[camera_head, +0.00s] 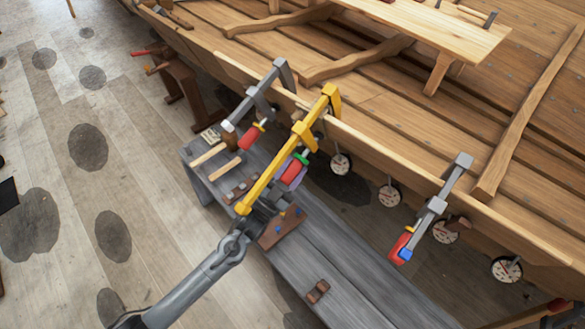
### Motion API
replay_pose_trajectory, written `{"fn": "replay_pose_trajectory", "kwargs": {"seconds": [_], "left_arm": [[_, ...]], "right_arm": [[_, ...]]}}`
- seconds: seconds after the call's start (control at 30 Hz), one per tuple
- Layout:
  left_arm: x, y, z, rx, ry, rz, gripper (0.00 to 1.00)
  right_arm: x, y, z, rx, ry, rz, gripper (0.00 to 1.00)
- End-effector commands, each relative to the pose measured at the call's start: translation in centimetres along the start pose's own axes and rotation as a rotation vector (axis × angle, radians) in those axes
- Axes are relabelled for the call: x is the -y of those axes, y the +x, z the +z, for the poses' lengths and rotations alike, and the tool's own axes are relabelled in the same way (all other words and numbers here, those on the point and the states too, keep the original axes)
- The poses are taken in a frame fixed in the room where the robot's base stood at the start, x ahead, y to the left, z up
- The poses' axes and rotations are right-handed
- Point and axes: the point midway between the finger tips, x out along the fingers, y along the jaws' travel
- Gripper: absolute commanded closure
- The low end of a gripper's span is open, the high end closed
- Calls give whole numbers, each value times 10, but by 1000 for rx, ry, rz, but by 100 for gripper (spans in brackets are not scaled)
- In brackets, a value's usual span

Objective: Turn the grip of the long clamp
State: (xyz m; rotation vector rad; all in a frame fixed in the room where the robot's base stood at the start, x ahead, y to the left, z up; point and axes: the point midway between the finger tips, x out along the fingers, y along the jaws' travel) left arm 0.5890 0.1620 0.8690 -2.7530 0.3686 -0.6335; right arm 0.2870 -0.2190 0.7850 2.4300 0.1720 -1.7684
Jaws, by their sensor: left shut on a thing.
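The long clamp (272,178) has a yellow bar that slants from the hull's plank edge down over the grey bench. Its red grip (291,174) lies beside the bar, with purple and green parts near it. My left gripper (282,188) comes in from the lower left and is shut on this grip at its lower end. The fingers are small and partly hidden by the bar and the grip. My right gripper is not in view.
Grey clamps with red grips sit on the hull edge, one to the left (254,104) and one to the right (437,205). Round dials (389,196) hang below the edge. The grey bench (345,262) holds wooden blocks (317,291) and tools.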

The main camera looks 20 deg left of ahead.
Motion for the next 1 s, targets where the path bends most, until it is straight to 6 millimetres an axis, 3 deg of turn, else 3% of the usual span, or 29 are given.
{"fn": "replay_pose_trajectory", "kwargs": {"seconds": [0.63,0.67,0.8,1.0], "left_arm": [[0,0,1,2,74,-1,90],[0,0,1,2,74,-1,58],[0,0,1,2,73,-1,36],[0,0,0,1,73,-1,35]], "right_arm": [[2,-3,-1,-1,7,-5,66],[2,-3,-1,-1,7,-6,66],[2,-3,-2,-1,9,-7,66],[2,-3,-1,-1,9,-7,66]]}}
